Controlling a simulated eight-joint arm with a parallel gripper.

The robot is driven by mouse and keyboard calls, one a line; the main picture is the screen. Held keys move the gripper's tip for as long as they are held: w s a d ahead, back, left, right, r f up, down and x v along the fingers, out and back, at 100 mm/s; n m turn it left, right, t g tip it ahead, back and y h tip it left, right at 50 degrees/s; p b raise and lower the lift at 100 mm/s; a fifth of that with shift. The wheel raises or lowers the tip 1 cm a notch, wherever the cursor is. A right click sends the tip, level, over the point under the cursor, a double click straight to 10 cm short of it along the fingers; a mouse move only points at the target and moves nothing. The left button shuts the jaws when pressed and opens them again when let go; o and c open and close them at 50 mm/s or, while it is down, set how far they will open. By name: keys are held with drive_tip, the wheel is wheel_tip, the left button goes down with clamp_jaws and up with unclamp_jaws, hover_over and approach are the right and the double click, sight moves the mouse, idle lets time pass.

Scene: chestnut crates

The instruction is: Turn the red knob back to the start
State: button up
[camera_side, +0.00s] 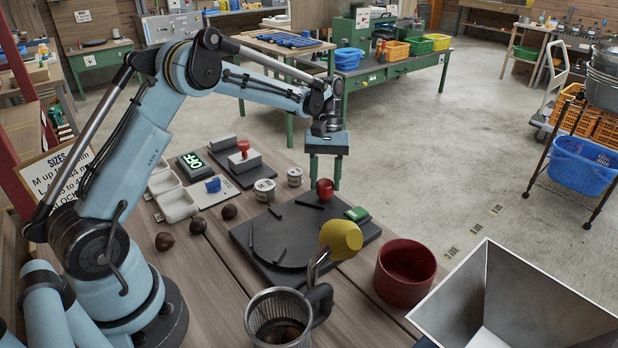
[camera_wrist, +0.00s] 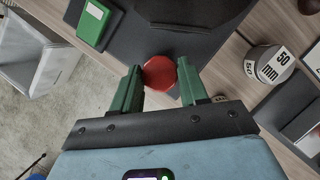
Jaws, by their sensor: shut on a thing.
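The red knob (camera_side: 325,190) stands at the far edge of a dark plate (camera_side: 264,262) with a round disc and short dark bars on it. My gripper (camera_side: 326,176) points down above the plate, its green fingers on both sides of the knob. In the wrist view the red knob (camera_wrist: 160,72) sits between the two fingertips (camera_wrist: 161,80), and my gripper is shut on it. The knob's underside and any mark for the start are hidden or too small to read.
A red pot (camera_side: 405,290), a metal hopper (camera_side: 560,290) and a mesh basket (camera_side: 278,300) stand in front.

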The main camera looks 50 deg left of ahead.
drive_tip(key=o, duration=1)
drive_tip(key=shift+o, duration=0.2)
drive_tip(key=v, duration=1.2)
drive_tip(key=shift+d+r, duration=0.1)
